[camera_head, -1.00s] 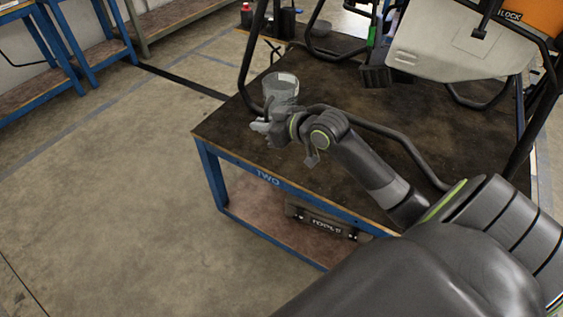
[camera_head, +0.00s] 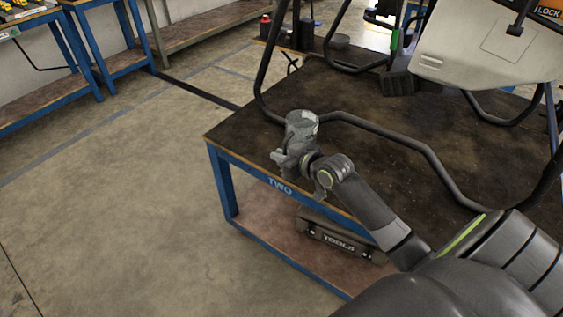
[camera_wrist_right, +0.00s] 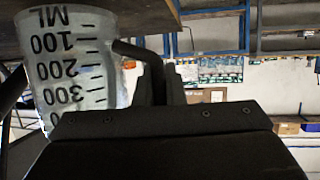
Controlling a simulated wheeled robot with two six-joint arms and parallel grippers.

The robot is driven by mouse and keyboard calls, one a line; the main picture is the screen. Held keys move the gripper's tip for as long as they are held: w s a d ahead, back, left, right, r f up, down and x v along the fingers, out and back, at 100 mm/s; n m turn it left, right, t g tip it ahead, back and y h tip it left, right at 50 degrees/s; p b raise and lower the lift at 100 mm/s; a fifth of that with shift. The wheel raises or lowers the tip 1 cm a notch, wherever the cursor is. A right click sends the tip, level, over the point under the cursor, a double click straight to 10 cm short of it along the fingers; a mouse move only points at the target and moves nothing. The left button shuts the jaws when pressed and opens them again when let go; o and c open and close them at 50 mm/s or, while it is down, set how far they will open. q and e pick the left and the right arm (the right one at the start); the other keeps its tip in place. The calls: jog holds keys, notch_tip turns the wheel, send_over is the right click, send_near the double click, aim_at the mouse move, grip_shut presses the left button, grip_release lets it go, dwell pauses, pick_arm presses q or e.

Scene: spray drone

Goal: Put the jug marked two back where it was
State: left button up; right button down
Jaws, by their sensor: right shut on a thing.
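The jug (camera_head: 302,127) is a clear, greyish measuring jug, upright over the near left part of the dark table (camera_head: 237,131) marked TWO. In the right wrist view, the jug (camera_wrist_right: 75,62) shows upside down with ML marks and a dark handle. My right gripper (camera_head: 284,157) is shut on the jug's handle, and its fingers (camera_wrist_right: 157,82) hide part of it. The jug's base is close to the tabletop; I cannot tell whether it touches. My left gripper is not in view.
The drone's black tube legs (camera_head: 385,133) stand on the table just behind the jug, with its pale tank (camera_head: 480,50) at the right. A TOOLS box (camera_head: 343,240) lies on the lower shelf. A red-capped bottle (camera_head: 266,27) stands behind. Floor at left is clear.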

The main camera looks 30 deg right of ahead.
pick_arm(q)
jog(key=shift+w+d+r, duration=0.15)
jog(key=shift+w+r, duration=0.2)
pick_arm(e)
jog(key=shift+f, duration=1)
jog(key=c, duration=1.9)
grip_release()
jog(key=shift+f, duration=0.1)
jog(key=shift+c, duration=0.2)
jog(key=o, duration=0.4)
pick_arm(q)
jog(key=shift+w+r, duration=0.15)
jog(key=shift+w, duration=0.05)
pick_arm(e)
jog(key=shift+o, duration=0.2)
